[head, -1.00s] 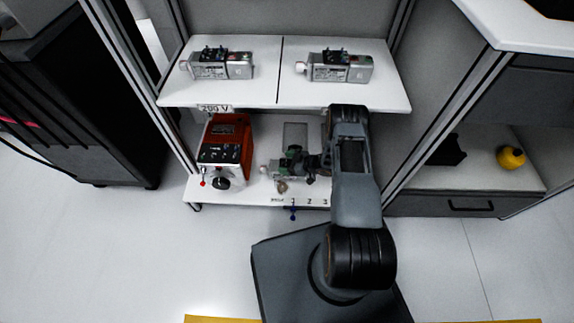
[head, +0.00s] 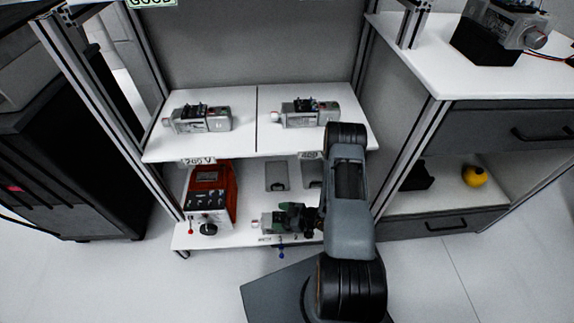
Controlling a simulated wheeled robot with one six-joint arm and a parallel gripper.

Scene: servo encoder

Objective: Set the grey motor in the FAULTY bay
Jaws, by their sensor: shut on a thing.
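The grey motor (head: 268,222) is in my gripper (head: 291,219), over the front part of the lower shelf (head: 245,237). Its shaft end points left. My gripper is shut on it, and my arm reaches in from the right. I cannot tell whether the motor touches the shelf. Two similar grey motors lie on the upper shelf, one on the left (head: 203,121) and one on the right (head: 306,114), with a dark divider between them. A sign at the top edge reads GOOD (head: 152,2). No FAULTY label is readable.
A red tester box (head: 209,192) stands left on the lower shelf, under a 200 V label (head: 199,161). Grey plates (head: 277,176) lie behind the held motor. A side counter (head: 425,60) on the right bears another motor (head: 505,22). A yellow object (head: 474,176) sits below.

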